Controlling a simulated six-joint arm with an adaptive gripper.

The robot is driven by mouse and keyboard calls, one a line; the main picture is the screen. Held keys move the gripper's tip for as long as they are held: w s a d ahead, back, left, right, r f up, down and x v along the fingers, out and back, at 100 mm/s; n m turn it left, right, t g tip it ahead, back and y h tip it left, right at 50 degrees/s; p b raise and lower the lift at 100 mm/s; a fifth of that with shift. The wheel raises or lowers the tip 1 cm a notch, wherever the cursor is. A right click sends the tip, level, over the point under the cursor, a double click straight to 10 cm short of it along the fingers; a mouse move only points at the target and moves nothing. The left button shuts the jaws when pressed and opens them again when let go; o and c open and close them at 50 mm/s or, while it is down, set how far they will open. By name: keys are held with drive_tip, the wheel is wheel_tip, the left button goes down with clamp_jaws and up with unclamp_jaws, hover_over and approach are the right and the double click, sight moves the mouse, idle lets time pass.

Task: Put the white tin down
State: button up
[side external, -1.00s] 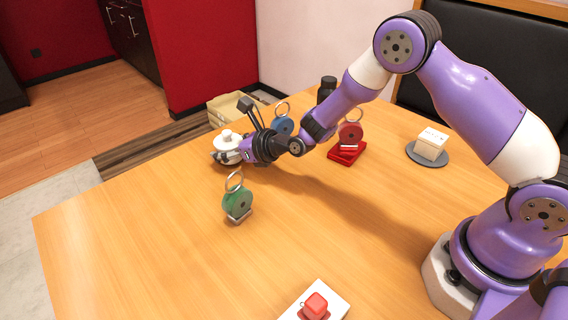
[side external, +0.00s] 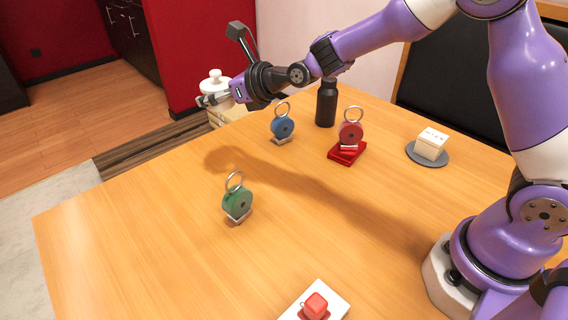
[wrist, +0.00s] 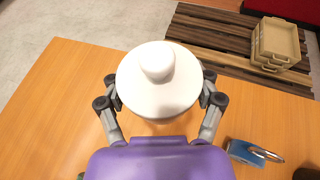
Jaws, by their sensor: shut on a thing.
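The white tin (side external: 215,86) has a round lid with a knob. My gripper (side external: 212,99) is shut on it and holds it upright in the air, above the far left part of the wooden table. In the wrist view the tin (wrist: 158,85) sits between the two fingers of my gripper (wrist: 160,98), and its lid hides most of its body. A shadow lies on the table below my arm.
A green round tag on a stand (side external: 237,202), a blue one (side external: 282,128) and a red one on a red base (side external: 350,136) stand on the table (side external: 150,230). Beige trays (wrist: 275,42) are beyond the edge.

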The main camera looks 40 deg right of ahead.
drive_tip(key=s+a+n+g+y, duration=0.1)
drive_tip(key=s+a+n+y, duration=0.1)
drive_tip(key=s+a, duration=0.4)
drive_tip(key=s+a+n+g+y, duration=0.2)
drive_tip(key=s+a+n+y, duration=0.15)
drive_tip(key=a, duration=0.55)
drive_tip(key=n+g+y, duration=0.2)
drive_tip(key=n+g, duration=0.1)
drive_tip(key=g, duration=0.1)
hover_over(183, 305)
wheel_tip(183, 305, down, 15)
drive_tip(key=shift+r, duration=0.1)
drive_tip(key=o, duration=1.2)
